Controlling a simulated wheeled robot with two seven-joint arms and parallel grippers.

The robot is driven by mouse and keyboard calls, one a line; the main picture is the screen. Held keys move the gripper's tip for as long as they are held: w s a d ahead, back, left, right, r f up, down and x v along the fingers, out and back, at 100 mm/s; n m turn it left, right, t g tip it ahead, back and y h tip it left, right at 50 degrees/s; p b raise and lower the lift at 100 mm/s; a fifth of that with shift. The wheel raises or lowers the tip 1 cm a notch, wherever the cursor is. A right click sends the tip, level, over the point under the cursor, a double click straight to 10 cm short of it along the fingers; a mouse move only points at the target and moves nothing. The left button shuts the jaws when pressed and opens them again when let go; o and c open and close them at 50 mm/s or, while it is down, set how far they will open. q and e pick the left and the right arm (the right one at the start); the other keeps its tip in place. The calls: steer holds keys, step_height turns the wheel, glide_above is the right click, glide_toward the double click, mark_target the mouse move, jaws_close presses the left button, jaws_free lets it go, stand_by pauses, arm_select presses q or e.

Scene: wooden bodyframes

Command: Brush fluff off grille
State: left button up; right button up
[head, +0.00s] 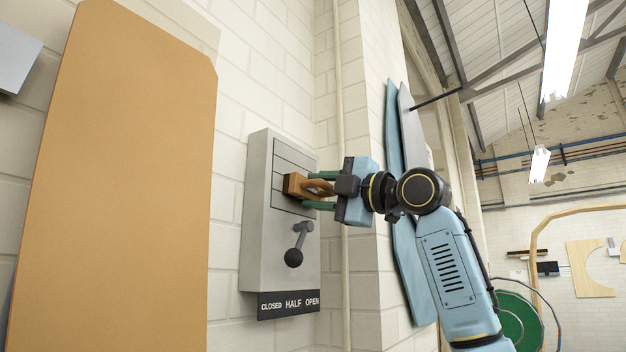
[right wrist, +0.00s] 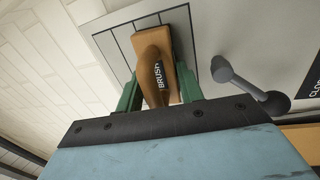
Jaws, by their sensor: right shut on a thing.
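The grille (head: 291,163) is a slatted panel in the upper part of a grey wall box. It also shows in the right wrist view (right wrist: 119,47), partly hidden behind the brush. My right gripper (head: 318,189) is shut on the brown wooden brush (head: 294,184), lettered BRUSH in the right wrist view (right wrist: 155,60). The brush head is at the lower part of the grille, touching it or very close; I cannot tell which. I cannot make out any fluff on the visible slats. My left gripper is not in view.
Below the grille, a lever with a dark ball knob (head: 293,257) juts from the box, above a label (head: 288,303) reading CLOSED, HALF, OPEN. A large orange-brown board (head: 120,180) stands at left. Blue and grey panels (head: 402,200) hang behind my right arm.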

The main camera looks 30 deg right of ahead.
mark_target(327, 193)
steer(key=shift+w+d, duration=0.25)
steer(key=shift+d, duration=0.25)
steer(key=shift+w+d+r+p, duration=0.1)
steer(key=shift+w+d+p, duration=0.1)
steer(key=shift+d+p, duration=0.3)
steer(key=shift+w+d+r+p, duration=0.1)
steer(key=shift+w+d+p, duration=0.1)
steer(key=shift+d+p, duration=0.3)
steer(key=shift+w+d+f+p, duration=0.15)
steer(key=shift+w+d+p, duration=0.15)
steer(key=shift+d+p, duration=0.3)
steer(key=shift+s+a+f, duration=0.1)
steer(key=shift+s+a, duration=0.15)
steer(key=shift+a, duration=0.3)
steer(key=shift+s+a, duration=0.2)
steer(key=shift+a, duration=0.3)
steer(key=shift+s+a, duration=0.55)
steer(key=shift+a, duration=0.8)
steer(key=shift+s+a, duration=0.6)
steer(key=shift+a, duration=0.7)
steer(key=shift+s+a, duration=0.55)
steer(key=shift+a, duration=0.8)
steer(key=shift+s+d, duration=0.15)
